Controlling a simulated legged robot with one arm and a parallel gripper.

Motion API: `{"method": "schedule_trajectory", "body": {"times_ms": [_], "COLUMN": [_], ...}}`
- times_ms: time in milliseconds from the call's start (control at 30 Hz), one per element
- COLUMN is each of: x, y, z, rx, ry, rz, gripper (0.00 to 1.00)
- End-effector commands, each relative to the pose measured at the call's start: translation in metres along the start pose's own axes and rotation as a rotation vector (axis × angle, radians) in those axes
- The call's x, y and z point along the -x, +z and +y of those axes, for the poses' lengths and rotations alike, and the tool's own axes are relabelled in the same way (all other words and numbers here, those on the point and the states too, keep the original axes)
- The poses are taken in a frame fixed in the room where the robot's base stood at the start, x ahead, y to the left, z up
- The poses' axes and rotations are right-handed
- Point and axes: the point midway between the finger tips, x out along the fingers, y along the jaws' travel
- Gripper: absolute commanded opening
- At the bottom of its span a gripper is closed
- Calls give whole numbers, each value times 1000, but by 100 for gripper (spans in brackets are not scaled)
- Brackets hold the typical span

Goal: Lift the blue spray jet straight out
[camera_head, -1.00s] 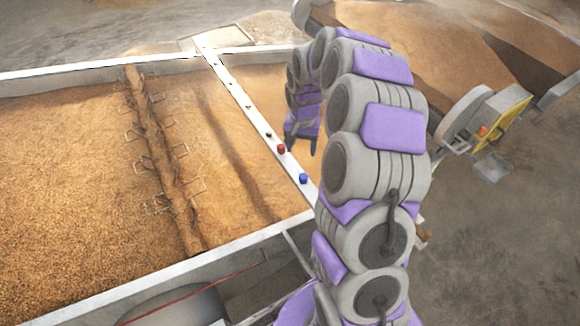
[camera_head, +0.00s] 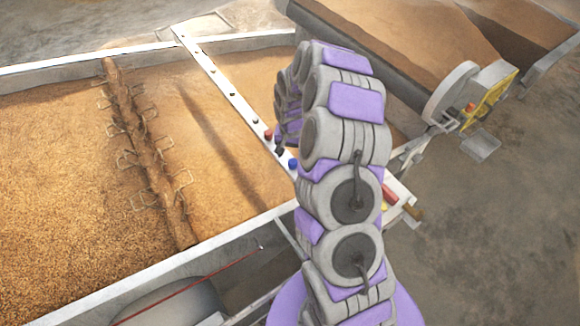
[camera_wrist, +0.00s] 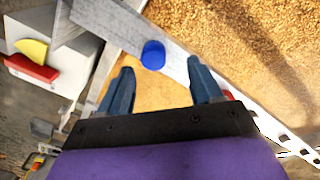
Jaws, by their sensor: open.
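The blue spray jet (camera_head: 293,163) is a small blue cap on a pale metal bar (camera_head: 206,66) that crosses the grain bed. In the wrist view the blue spray jet (camera_wrist: 153,55) stands on the bar, ahead of my gripper (camera_wrist: 162,80) and between the lines of its two fingers. My gripper is open and empty, and I see no contact with the jet.
A red cap (camera_head: 268,134) sits on the same bar close to the blue jet, with several dark ones farther along. A roller with wire loops (camera_head: 150,160) lies across the grain (camera_head: 60,180). A yellow-framed machine (camera_head: 490,100) stands at the right.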

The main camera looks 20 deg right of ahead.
Motion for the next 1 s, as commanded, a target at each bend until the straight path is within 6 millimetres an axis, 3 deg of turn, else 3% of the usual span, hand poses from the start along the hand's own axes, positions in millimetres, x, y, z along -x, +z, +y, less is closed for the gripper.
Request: {"method": "schedule_trajectory", "body": {"times_ms": [400, 667, 1000], "x": [-48, -51, -51], "y": [8, 5, 5], "z": [-3, 0, 0], "rx": [-1, -2, -1], "ry": [9, 4, 4], "rz": [3, 1, 1], "gripper": [65, 65, 32]}}
